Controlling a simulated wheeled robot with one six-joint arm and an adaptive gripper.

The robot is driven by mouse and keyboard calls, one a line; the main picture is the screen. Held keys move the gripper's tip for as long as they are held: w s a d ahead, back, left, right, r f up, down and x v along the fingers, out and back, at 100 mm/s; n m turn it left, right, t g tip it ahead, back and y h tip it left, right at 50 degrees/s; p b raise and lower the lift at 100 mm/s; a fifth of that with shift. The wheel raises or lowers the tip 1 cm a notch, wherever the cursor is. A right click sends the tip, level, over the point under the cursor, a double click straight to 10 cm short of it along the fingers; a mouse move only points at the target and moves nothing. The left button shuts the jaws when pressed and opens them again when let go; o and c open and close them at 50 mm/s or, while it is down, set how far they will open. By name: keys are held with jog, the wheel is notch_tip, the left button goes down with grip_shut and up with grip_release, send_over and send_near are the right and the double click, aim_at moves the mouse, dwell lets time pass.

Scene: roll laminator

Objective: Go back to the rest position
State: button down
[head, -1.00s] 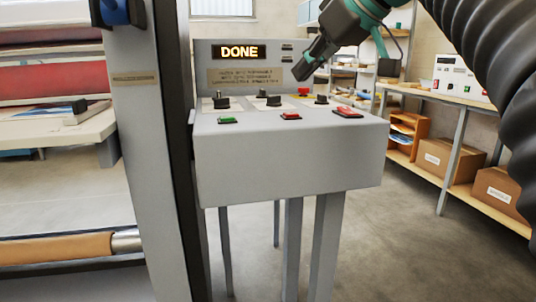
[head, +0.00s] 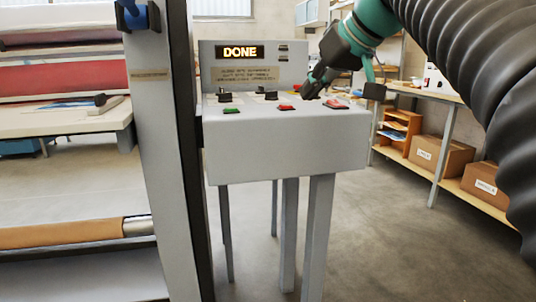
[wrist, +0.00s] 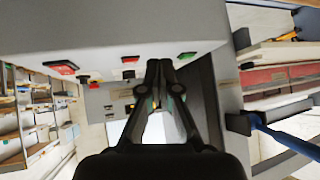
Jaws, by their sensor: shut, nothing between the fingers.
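My gripper (head: 318,84) is shut and empty. In the head view it hangs over the right part of the grey control console (head: 285,150), partly covering the panel behind it. In the wrist view my gripper (wrist: 160,68) points toward the console, its fingertips together. The console's display (head: 240,52) reads DONE. On its top are a green switch (head: 230,111), a red switch (head: 287,107), another red switch (head: 336,104) and several black knobs (head: 270,95). I cannot tell the exact gap between the fingertips and the console top.
The laminator's grey upright (head: 170,150) stands close left of the console, with rolls and a bed (head: 60,120) beyond. A shelf bench (head: 440,110) with cardboard boxes (head: 440,153) stands at the right. The floor (head: 380,240) between is clear.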

jog(key=s+d+f+m+g+h, duration=0.1)
jog(key=s+d+f+m+h, duration=0.15)
jog(key=f, duration=0.65)
jog(key=s+d+f+m+h, duration=0.1)
jog(key=s+d+f+m, duration=0.15)
jog(key=f, duration=0.75)
jog(key=s+d+f+g+h, duration=0.1)
jog(key=s+d+f+h, duration=0.1)
jog(key=s+f, duration=1.5)
jog(key=shift+s+d+f, duration=0.3)
jog(key=shift+s+d, duration=0.05)
jog(key=shift+a, duration=0.1)
